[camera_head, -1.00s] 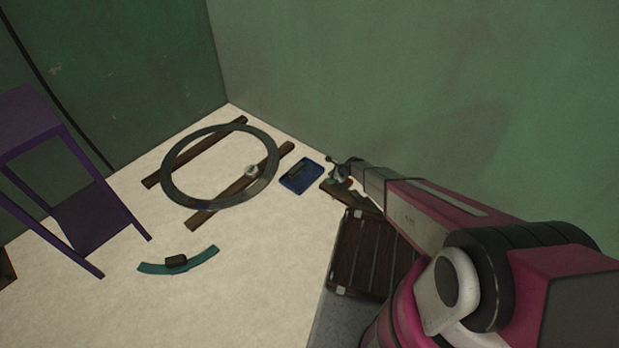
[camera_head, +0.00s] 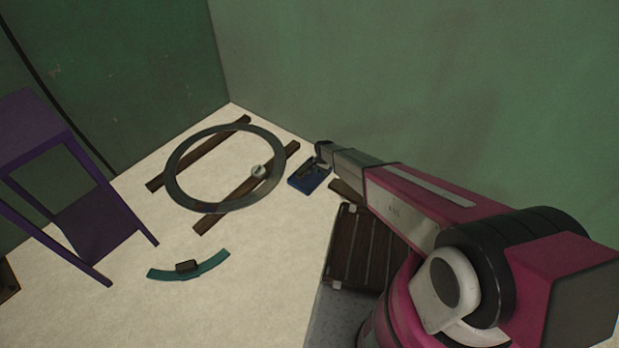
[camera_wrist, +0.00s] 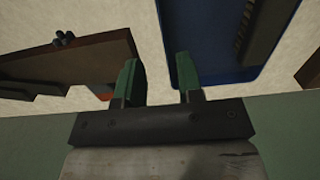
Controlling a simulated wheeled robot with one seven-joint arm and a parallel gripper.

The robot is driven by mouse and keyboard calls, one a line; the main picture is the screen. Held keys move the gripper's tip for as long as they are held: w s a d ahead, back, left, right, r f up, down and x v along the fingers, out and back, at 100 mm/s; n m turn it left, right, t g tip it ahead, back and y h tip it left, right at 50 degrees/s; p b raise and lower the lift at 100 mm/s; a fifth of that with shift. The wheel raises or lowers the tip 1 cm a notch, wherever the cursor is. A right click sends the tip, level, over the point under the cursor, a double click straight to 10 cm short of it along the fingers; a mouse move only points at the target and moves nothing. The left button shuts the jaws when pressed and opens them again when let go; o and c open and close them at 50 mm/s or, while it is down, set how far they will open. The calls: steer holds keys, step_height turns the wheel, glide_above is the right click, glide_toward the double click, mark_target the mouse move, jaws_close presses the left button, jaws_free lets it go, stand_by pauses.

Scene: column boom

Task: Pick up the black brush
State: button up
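A blue tray (camera_head: 305,184) lies on the pale floor near the green wall. A dark, narrow, ribbed piece that looks like the black brush (camera_wrist: 262,25) lies in it, partly cut off at the top of the wrist view. The tray (camera_wrist: 202,58) also shows there, its corner just beyond the right finger. My gripper (camera_wrist: 160,82) is open, its two green fingers apart with only floor seen between them. In the head view my gripper (camera_head: 323,150) is at the tray's upper right edge and hides part of it.
A brown wooden board (camera_wrist: 75,68) is close to the left finger. A grey ring (camera_head: 180,195) lies over two brown beams. A teal curved strip (camera_head: 213,263) bears a dark block (camera_head: 187,267). A purple stand (camera_head: 85,150) is at left. A slatted brown panel (camera_head: 365,245) lies below my arm.

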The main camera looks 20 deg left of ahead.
mark_target(309, 183)
steer(key=f, duration=0.7)
steer(key=shift+w+a+f, duration=0.1)
steer(key=shift+w+f, duration=0.15)
steer(key=shift+f, duration=0.15)
steer(key=shift+r, duration=0.1)
jaws_close()
